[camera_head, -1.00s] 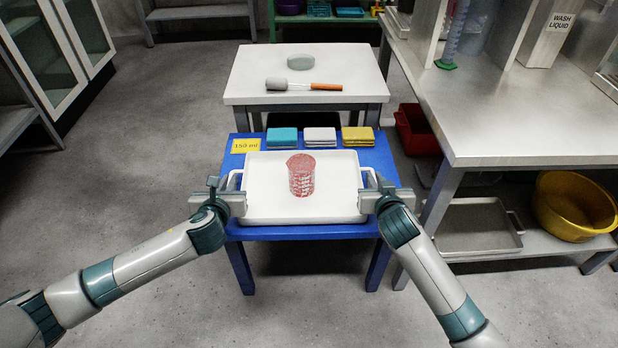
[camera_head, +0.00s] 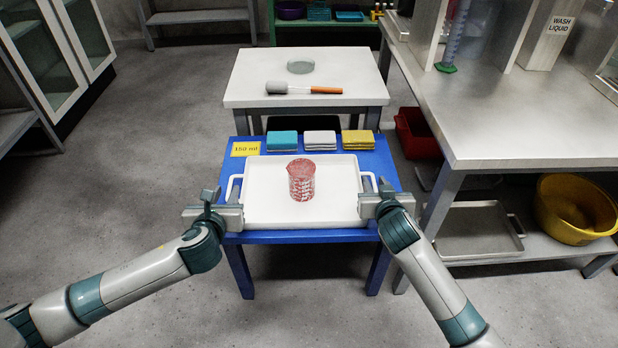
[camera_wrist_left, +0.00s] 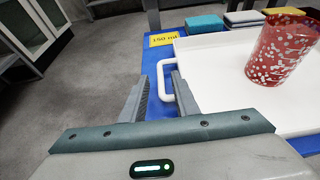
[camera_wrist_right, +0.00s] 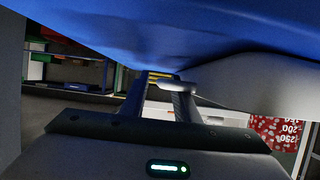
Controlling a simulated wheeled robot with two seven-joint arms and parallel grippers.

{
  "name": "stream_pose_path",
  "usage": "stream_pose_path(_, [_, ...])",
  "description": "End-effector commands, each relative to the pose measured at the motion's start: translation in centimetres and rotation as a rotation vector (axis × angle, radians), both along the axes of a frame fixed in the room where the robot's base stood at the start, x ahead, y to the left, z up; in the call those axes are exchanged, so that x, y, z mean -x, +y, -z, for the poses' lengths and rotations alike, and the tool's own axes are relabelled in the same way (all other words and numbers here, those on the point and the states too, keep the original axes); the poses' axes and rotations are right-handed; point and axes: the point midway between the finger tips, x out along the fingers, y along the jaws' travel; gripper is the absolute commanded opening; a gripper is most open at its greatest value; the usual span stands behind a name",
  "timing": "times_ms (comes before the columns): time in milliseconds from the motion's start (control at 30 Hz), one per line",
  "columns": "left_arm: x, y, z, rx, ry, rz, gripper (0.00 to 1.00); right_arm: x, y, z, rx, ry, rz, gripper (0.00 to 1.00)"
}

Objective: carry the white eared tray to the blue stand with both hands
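The white eared tray (camera_head: 260,207) rests flat on the blue stand (camera_head: 237,236). A beaker of red and white pieces (camera_head: 301,181) stands upright on it. My right gripper (camera_head: 374,200) is at the tray's right ear (camera_head: 371,180). In the right wrist view its fingers (camera_wrist_right: 163,90) are apart, with the ear (camera_wrist_right: 178,85) at their tips; contact is hard to tell.
A yellow "150 ml" label (camera_head: 245,148) and blue, white and yellow folded cloths (camera_head: 320,140) lie at the stand's back. Behind is a white table (camera_head: 255,68) with a brush and dish. A steel bench (camera_head: 500,125) stands close on the right. Floor left is clear.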

Motion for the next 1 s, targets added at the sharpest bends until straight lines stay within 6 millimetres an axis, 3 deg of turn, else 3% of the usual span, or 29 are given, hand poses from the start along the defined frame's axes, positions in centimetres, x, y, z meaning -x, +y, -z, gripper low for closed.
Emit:
stream_pose_path(200, [3.7,0.0,-1.5,0.001,0.000,0.002,0.28,0.0,0.0,0.0,0.000,0.000,0.000,0.28])
stream_pose_path(433, [6.4,0.0,-2.6,0.001,0.001,0.001,0.28,0.0,0.0,0.0,0.000,0.000,0.000,0.28])
stream_pose_path(1000, [7.2,0.0,-2.9,0.000,0.000,0.000,0.28,0.1,0.0,0.0,0.000,0.000,0.000,0.28])
